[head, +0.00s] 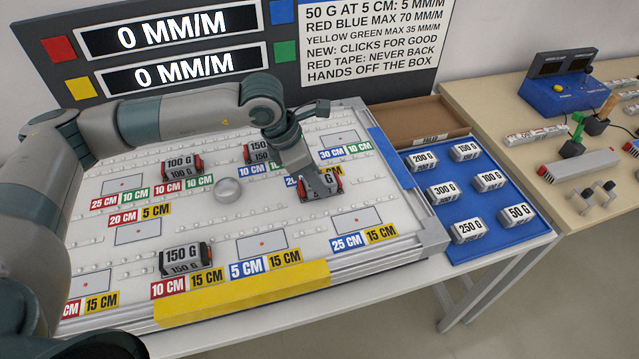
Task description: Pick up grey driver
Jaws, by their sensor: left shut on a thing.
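My left gripper (318,190) is shut on a grey weight block with red ends (333,180), at the middle right of the white board. The fingers hide part of the block's label, and only a "G" shows clearly. I cannot tell whether the block is lifted off the board. No tool that I can clearly name as a grey driver shows. Small tools stand on the wooden bench at the right, among them a green-handled one (577,127); they are too small to tell apart well. My right gripper is not in view.
A blue device (556,95) stands on the bench.

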